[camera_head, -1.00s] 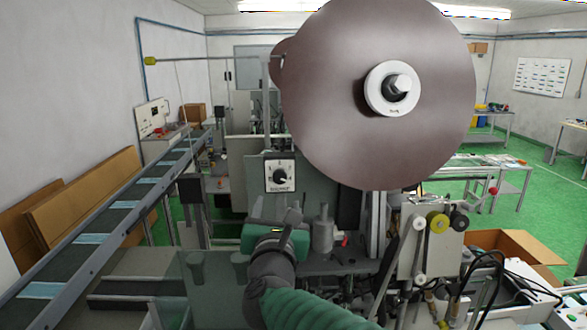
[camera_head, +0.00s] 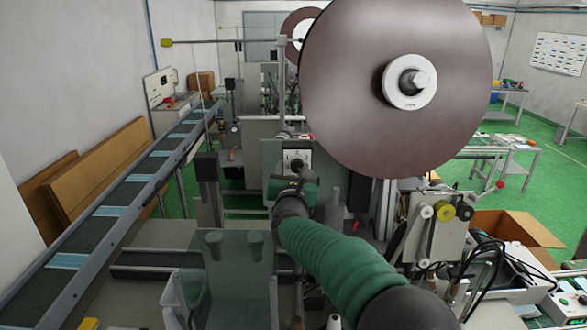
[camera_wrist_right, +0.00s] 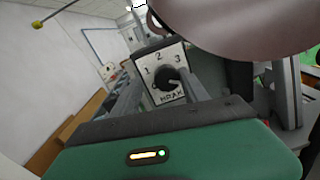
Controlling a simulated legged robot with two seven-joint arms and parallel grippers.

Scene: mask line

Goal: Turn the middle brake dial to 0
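The brake dial is a black knob on a white plate (camera_head: 297,160), on the grey machine below the large brown disc. In the right wrist view the knob (camera_wrist_right: 166,78) shows close up, with the numbers 1, 2 and 3 around it. I cannot clearly read where its pointer stands. My right gripper (camera_wrist_right: 163,92) is open, with its grey fingers on either side of the knob. I cannot tell if they touch it. In the head view its green body (camera_head: 292,188) covers the lower part of the plate. My left gripper is not in view.
The large brown disc (camera_head: 345,110) hangs just above and to the right of the dial. A conveyor (camera_head: 120,208) runs along the left. An open cardboard box (camera_head: 520,230) is at far right.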

